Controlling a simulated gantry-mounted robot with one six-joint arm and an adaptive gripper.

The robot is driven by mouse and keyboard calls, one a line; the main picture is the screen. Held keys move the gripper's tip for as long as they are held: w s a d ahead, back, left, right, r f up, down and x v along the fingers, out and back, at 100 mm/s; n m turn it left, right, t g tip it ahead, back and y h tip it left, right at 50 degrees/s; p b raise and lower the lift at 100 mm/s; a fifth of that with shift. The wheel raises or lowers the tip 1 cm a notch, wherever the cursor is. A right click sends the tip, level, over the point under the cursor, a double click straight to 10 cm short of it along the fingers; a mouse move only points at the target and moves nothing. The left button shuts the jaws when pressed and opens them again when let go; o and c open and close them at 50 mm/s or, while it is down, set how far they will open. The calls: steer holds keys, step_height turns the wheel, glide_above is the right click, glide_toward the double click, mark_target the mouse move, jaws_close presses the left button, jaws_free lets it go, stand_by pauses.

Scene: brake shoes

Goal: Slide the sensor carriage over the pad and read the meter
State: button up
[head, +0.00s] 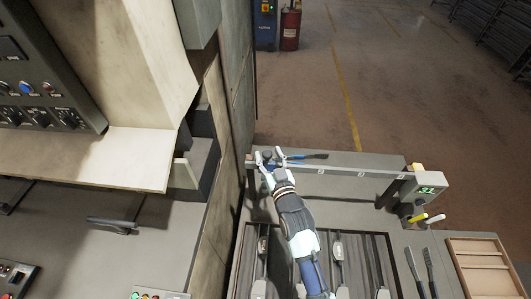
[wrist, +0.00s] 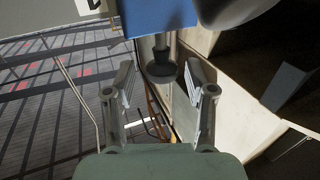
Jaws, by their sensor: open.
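The rail (head: 340,171) runs across the back of the bench. A dark round knob (wrist: 162,70), which seems to belong to the sensor carriage, is at the rail's left end. My gripper (head: 268,154) is open there, with a finger on each side of the knob. In the wrist view my gripper (wrist: 162,84) shows a gap between each finger and the knob. A blue block (wrist: 160,16) is above the knob in that view. The meter (head: 426,190), a grey box with lit green digits too small to read surely, is at the rail's right end. I cannot tell which part is the pad.
A blue-handled tool (head: 308,156) lies behind the rail, close right of my gripper. A slotted tray (head: 383,240) with several brake shoes lies under my arm. Dark tools (head: 424,270) and a wooden box (head: 480,262) are at right. A tall cabinet wall (head: 229,170) stands close left.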

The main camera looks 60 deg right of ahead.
steer(key=shift+w+d, duration=0.45)
steer(key=shift+w, duration=0.05)
jaws_close()
